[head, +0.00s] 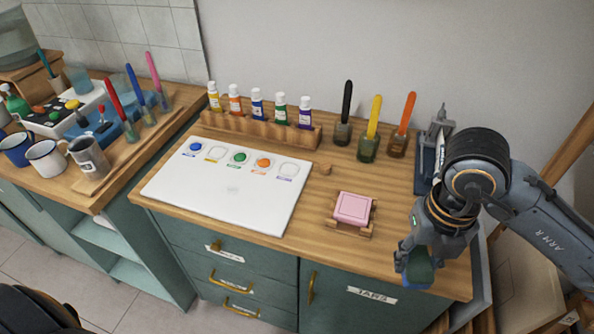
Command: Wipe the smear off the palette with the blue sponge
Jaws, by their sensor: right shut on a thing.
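The palette (215,212) is a white board lying flat on the wooden counter. Its far edge has a row of labelled spots, with blue, green and orange paint dabs in some. My right gripper (418,262) is at the counter's front right, shut on the blue sponge (418,274), which has a green part. The fingers hide part of the sponge. The gripper is well to the right of the palette, apart from it. My left gripper is not in view.
A pink block (353,208) sits on a small wooden holder between palette and right gripper. A wooden rack (262,132) of paint bottles and several jars with coloured brushes (368,148) stand behind. Mugs (88,158) stand on the left counter.

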